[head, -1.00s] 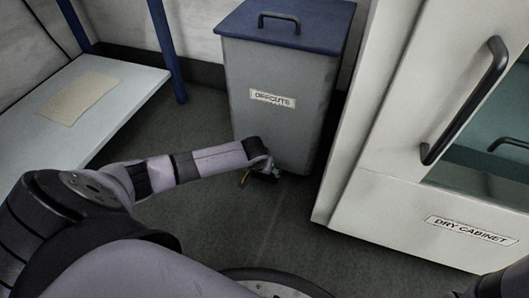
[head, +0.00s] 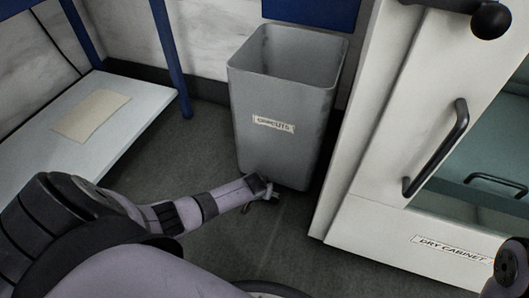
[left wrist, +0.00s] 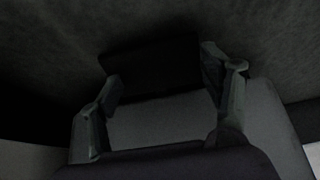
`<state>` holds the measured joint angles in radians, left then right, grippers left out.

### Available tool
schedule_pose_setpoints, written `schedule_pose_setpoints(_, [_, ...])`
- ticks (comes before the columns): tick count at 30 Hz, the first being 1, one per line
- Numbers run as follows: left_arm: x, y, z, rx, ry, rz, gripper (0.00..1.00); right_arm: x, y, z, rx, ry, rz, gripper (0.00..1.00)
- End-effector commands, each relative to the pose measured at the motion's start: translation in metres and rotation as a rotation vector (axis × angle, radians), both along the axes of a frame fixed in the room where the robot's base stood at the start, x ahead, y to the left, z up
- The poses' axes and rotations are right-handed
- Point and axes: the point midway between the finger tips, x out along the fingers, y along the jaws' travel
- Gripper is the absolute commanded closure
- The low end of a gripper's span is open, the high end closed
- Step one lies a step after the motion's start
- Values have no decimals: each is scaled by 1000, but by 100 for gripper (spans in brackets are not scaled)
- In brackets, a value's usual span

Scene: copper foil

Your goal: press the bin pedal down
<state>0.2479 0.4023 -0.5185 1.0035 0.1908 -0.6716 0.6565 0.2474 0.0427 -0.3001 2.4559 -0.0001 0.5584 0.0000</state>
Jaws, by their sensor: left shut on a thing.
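The grey bin (head: 285,95), labelled OFFCUTS, stands against the wall with its top open in the head view. Its blue lid (head: 310,12) is raised behind the opening and cut off by the top edge. My left gripper (head: 270,192) is low at the front foot of the bin, close to the floor. In the left wrist view my left gripper (left wrist: 163,72) has its fingers on either side of a flat black plate, the pedal (left wrist: 150,65), and is shut on it. The pedal is hidden by the gripper in the head view. My right gripper is out of view.
A white dry cabinet (head: 370,225) with a black handle (head: 440,150) stands close to the right of the bin. A pale bench (head: 60,165) with a tan sheet (head: 92,115) is at left. Dark floor (head: 200,155) lies clear between bench and bin.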

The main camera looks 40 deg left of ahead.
Motion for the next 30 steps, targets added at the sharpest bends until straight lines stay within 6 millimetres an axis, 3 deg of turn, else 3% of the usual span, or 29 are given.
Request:
schedule_pose_setpoints(1, [2, -13, -2, -18, -7, -11, 79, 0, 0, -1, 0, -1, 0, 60])
schedule_pose_setpoints(7, [0, -14, -3, -21, -5, -11, 79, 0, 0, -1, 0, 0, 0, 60])
schedule_pose_setpoints(8, [0, -14, -3, -21, -4, -11, 27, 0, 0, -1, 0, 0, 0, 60])
schedule_pose_setpoints(9, [0, -14, -3, -21, -3, -11, 25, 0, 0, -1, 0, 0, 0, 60])
schedule_pose_setpoints(20, [-3, -12, -4, -20, 2, -5, 1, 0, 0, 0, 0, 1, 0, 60])
schedule_pose_setpoints(30, [-2, -8, -2, -12, 2, -4, 0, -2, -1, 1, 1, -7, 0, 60])
